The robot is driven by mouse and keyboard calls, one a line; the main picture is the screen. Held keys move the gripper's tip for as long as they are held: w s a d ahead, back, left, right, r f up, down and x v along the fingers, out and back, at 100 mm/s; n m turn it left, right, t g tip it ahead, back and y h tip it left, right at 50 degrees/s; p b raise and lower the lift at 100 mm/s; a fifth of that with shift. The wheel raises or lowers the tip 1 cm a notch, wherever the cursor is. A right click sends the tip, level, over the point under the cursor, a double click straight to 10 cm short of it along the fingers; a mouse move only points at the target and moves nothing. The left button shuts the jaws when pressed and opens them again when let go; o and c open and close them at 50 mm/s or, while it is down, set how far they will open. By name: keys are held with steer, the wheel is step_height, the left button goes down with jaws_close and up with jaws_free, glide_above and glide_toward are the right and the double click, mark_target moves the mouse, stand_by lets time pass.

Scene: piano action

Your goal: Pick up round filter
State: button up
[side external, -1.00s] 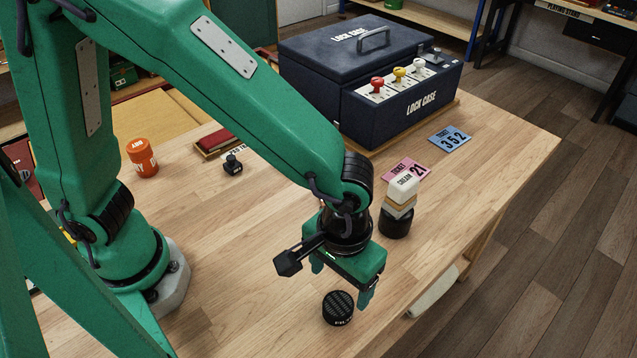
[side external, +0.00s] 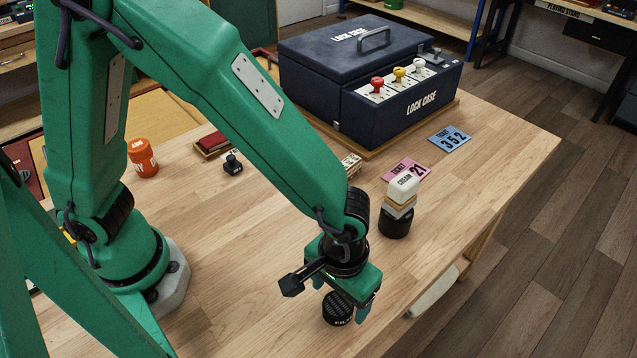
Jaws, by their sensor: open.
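The round filter (side external: 338,309) is a short black disc with a ridged top and pale lettering on its side. It lies flat on the wooden table near the front edge, in the side external view. My gripper (side external: 345,303) is open and points down at the filter. Its right finger shows at the filter's right side, and its left finger is partly seen at the upper left. I cannot tell whether the fingers touch the filter.
The dark lock case (side external: 400,105) stands at the back. An orange can (side external: 143,158) and small black stamp (side external: 232,163) are left.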

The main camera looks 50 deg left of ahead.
mark_target(338, 308)
steer(key=shift+f, duration=1.25)
steer(key=shift+c, duration=0.2)
steer(key=c, duration=1)
